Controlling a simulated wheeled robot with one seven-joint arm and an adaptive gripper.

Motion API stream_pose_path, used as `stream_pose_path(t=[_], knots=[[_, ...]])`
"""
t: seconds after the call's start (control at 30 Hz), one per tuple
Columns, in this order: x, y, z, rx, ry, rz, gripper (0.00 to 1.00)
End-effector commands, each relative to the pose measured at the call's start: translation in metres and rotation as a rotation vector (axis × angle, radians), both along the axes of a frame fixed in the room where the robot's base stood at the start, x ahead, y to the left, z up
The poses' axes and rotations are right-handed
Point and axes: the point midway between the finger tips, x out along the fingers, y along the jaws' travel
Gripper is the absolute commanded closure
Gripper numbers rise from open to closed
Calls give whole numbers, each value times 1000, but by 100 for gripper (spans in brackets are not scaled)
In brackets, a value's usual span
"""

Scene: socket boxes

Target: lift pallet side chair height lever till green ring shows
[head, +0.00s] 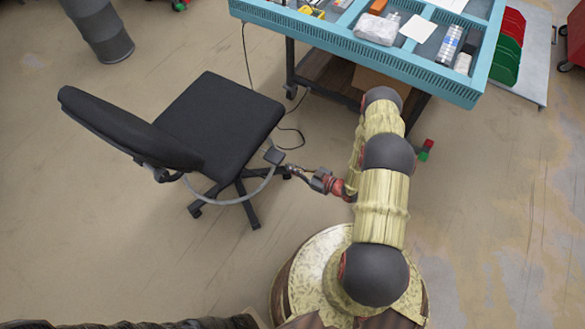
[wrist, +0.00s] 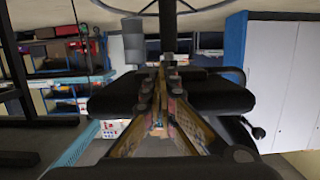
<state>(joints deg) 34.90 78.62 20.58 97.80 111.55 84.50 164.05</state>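The black office chair (head: 215,115) stands left of my arm, its backrest to the left and its seat facing up. In the wrist view, my gripper's fingers (wrist: 162,78) converge in front of the black chair parts (wrist: 215,97); whether the tips touch or hold anything is unclear. A dark knobbed handle (wrist: 257,132) shows at the right there; I cannot tell if it is the height lever. No green ring is visible.
A teal-edged workbench (head: 370,55) with trays of parts stands behind, with a dark cable hanging to the floor. A grey cylinder (head: 100,32) stands at the upper left. A small red and green object (head: 426,150) is right of my arm.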

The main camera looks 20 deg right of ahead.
Motion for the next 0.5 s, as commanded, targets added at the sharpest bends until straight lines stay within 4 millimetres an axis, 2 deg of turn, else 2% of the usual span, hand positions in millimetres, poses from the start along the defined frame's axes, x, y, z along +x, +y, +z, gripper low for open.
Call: stream_pose_path(t=[0.5], knots=[[11, 9, -3, -2, -1, 3, 100]])
